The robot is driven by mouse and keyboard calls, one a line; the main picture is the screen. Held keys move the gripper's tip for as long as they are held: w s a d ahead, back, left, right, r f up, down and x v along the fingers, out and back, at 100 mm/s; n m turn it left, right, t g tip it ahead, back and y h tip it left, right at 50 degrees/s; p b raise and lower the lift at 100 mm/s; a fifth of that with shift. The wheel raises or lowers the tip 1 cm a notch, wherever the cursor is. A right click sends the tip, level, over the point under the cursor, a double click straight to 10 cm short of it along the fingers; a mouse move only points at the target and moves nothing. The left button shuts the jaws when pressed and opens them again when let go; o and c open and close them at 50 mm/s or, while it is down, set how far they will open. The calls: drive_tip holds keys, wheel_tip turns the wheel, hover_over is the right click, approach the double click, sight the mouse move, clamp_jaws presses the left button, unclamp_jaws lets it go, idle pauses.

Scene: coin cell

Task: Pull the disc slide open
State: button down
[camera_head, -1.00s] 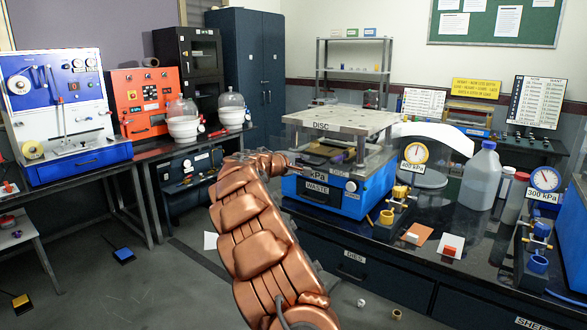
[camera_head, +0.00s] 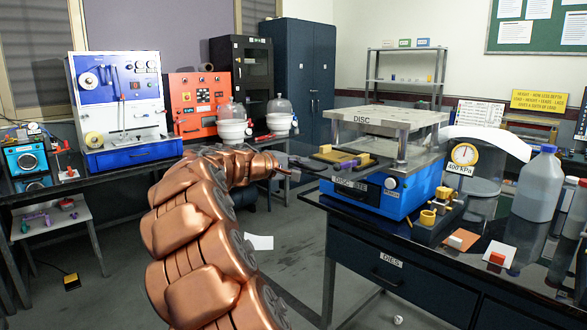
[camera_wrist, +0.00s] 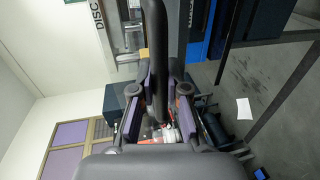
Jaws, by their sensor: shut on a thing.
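The blue disc press (camera_head: 405,200) stands on the dark bench under a light top plate (camera_head: 385,117) marked DISC. Its dark disc slide (camera_head: 312,163) sticks out from the press's left side, with a yellow-tan block and purple pieces visible around it. My gripper (camera_head: 290,171) is at the slide's outer left end, small and partly hidden by my copper arm. In the wrist view my gripper (camera_wrist: 160,82) has its purple-padded fingers closed around a dark bar, which looks like the slide's handle. The exact contact is hard to make out.
A gauge marked 400 kPa (camera_head: 465,155), a brass fitting (camera_head: 428,217) and a clear bottle (camera_head: 538,185) stand right of the press. A blue-white machine (camera_head: 120,110) and an orange box (camera_head: 197,105) stand on the left bench. Open floor lies between the benches.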

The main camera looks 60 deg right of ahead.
drive_tip(key=shift+w+a, duration=0.1)
drive_tip(key=shift+a, duration=0.3)
drive_tip(key=c, duration=1.2)
unclamp_jaws()
drive_tip(key=shift+w, duration=0.1)
drive_tip(key=shift+o, duration=0.2)
drive_tip(key=v, duration=1.2)
